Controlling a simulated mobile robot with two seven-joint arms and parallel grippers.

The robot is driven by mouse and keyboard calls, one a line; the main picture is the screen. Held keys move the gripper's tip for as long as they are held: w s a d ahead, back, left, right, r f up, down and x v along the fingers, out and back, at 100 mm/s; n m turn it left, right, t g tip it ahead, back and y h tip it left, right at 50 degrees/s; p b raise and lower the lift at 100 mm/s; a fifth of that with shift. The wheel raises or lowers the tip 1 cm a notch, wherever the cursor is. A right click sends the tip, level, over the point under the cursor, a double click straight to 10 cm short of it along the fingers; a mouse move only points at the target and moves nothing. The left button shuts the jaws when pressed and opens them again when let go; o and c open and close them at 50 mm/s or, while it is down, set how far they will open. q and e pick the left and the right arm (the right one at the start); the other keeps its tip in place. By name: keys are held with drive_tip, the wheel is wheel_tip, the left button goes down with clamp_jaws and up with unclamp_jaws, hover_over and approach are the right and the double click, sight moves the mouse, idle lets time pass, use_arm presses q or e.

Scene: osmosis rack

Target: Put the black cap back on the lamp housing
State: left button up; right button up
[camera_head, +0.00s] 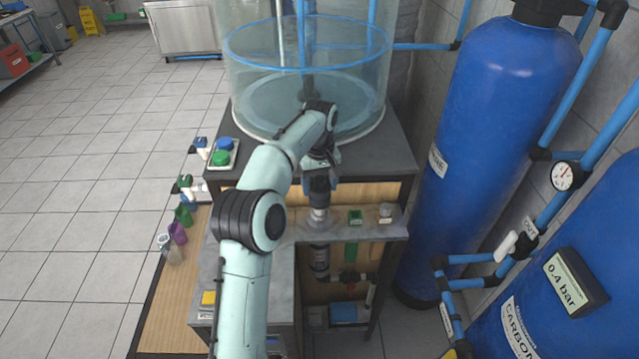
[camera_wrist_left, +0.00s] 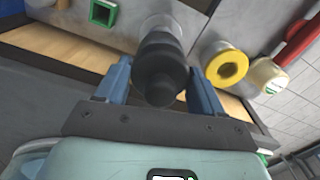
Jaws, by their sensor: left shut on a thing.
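My left gripper (camera_head: 320,183) is above the grey shelf beneath the tank. In the left wrist view, its blue fingers (camera_wrist_left: 160,72) are shut on the black cap (camera_wrist_left: 161,66), one on each side. The lamp housing (camera_head: 319,260) is an upright dark and metallic cylinder passing through the shelf. Its pale upper end (camera_head: 319,213) is directly below the gripper in the head view, in line with the cap. A pale round end (camera_wrist_left: 160,24) also shows just beyond the cap in the wrist view. I cannot tell whether cap and housing touch. My right gripper is not in view.
The clear tank (camera_head: 303,100) stands behind. Blue cylinders (camera_head: 495,140) and pipes crowd the right. Open tiled floor (camera_head: 90,200) lies left.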

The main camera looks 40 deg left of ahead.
use_arm(q)
drive_tip(key=shift+f, duration=0.1)
idle(0.5)
drive_tip(key=shift+f, duration=0.95)
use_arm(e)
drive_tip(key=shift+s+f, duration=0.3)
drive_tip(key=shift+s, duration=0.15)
use_arm(q)
drive_tip(key=shift+f, duration=0.15)
drive_tip(key=shift+f+b, duration=0.4)
drive_tip(key=shift+f, duration=0.25)
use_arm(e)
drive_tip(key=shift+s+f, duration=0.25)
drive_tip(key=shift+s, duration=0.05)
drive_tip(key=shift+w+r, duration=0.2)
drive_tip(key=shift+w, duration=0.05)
use_arm(q)
drive_tip(key=shift+f, duration=0.15)
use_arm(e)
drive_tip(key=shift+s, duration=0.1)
use_arm(q)
drive_tip(key=shift+f, duration=0.8)
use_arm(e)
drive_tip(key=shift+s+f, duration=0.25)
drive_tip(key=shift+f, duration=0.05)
